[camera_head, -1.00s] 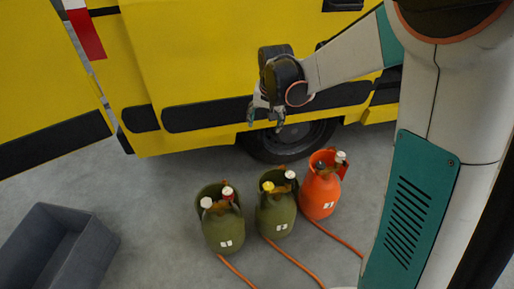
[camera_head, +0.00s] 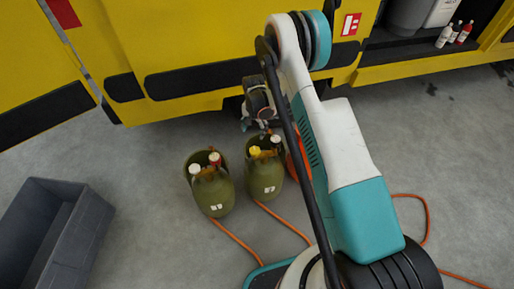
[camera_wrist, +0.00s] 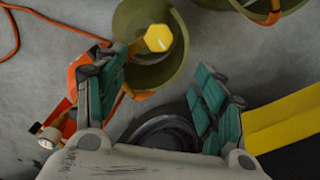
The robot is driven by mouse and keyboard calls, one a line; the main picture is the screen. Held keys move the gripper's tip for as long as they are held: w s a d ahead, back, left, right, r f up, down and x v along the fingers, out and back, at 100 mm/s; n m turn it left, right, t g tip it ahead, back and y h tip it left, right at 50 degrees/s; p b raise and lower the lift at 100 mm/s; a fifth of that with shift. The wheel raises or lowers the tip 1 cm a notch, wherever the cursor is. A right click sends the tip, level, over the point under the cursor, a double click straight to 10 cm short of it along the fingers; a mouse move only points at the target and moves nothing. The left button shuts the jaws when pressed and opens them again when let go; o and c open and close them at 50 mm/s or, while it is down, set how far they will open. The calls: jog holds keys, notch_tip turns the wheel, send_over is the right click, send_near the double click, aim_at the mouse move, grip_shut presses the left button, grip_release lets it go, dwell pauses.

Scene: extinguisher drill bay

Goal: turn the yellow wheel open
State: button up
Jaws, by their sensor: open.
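The yellow wheel (camera_head: 255,151) sits on top of a green cylinder (camera_head: 265,178), the right one of two green cylinders. A white-topped valve (camera_head: 276,140) is beside it. In the wrist view the yellow wheel (camera_wrist: 158,38) shows as a six-sided knob above the green collar (camera_wrist: 185,45). My gripper (camera_head: 256,124) is above and behind the cylinder in the head view. In the wrist view its fingers (camera_wrist: 165,72) are spread and empty, and the wheel is beyond the tips, between their lines. I see no contact.
Another green cylinder (camera_head: 213,190) with white and red tops stands to the left. An orange cylinder (camera_wrist: 80,75) is close beside my left finger in the wrist view. Orange hoses (camera_head: 283,221) cross the floor. A yellow truck (camera_head: 200,40) stands behind; a grey crate (camera_head: 85,235) is at left.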

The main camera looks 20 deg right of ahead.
aim_at(255, 150)
notch_tip(255, 150, down, 15)
jog(key=b, duration=0.5)
jog(key=shift+s+r, duration=0.1)
jog(key=shift+r, duration=0.1)
jog(key=c, duration=1.1)
